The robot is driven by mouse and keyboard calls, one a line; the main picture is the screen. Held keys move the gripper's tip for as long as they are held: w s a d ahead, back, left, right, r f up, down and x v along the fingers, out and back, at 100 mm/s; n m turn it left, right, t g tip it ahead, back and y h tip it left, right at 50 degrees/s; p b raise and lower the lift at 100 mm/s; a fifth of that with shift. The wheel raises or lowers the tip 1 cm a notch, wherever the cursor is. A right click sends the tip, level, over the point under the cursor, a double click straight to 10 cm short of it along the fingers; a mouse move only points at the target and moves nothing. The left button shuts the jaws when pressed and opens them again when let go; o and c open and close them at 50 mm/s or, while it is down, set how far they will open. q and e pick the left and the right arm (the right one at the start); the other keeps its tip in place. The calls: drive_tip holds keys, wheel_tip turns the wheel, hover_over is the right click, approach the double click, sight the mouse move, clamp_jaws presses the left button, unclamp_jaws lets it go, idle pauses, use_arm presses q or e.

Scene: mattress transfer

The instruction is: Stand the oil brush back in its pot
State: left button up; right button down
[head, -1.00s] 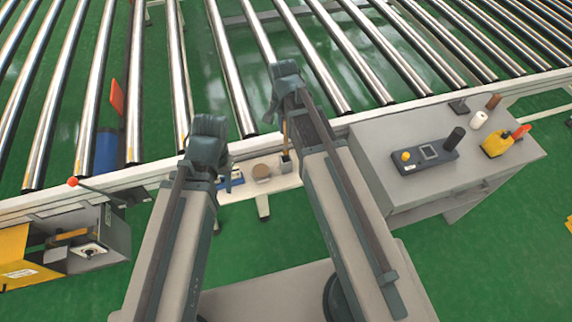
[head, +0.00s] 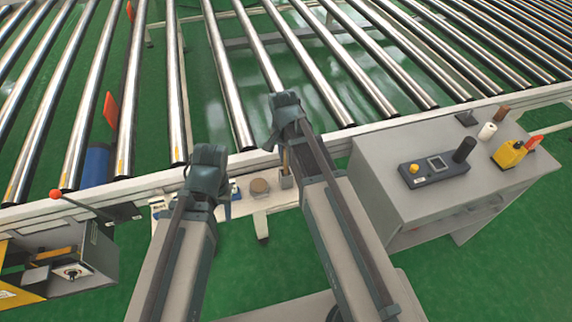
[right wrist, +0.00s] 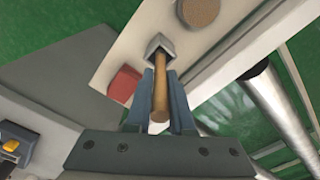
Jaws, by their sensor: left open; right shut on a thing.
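The oil brush shows as a wooden handle (right wrist: 160,88) in the right wrist view and a thin upright stick (head: 286,158) in the head view. My right gripper (right wrist: 166,84) is shut on it, a finger on each side. The pot is a small grey square cup (right wrist: 159,47) on a pale shelf, also in the head view (head: 286,181). The brush's far end meets the pot's mouth; its bristles are hidden, and I cannot tell how deep it sits. My left gripper (head: 207,162) is open and empty, left of the pot.
A round brown-topped tin (head: 259,187) stands left of the pot on the shelf (head: 262,205). A red block (right wrist: 123,84) lies beside the pot. The roller conveyor's rail (head: 130,187) runs just behind. A grey cabinet (head: 440,200) with a control box stands right.

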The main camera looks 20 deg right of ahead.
use_arm(q)
drive_tip(key=shift+f+b, duration=0.3)
drive_tip(key=shift+f, duration=0.5)
use_arm(e)
drive_tip(key=shift+f, duration=0.8)
drive_tip(key=shift+f, duration=0.15)
use_arm(q)
drive_tip(key=shift+f, duration=0.1)
use_arm(e)
drive_tip(key=c, duration=0.8)
unclamp_jaws()
drive_tip(key=r+p, duration=1.2)
drive_tip(key=shift+s+a+r, duration=0.2)
drive_tip(key=shift+a+r, duration=0.05)
use_arm(q)
wheel_tip(320, 180, up, 12)
use_arm(e)
drive_tip(key=s+a+n, duration=0.3)
drive_tip(key=s+n, duration=0.1)
drive_tip(key=s+a+n, duration=0.3)
drive_tip(key=s+n, duration=0.2)
drive_tip(key=s+a+n, duration=0.4)
drive_tip(key=s+n, duration=0.1)
drive_tip(key=shift+g+h, duration=0.3)
drive_tip(key=shift+h, duration=0.1)
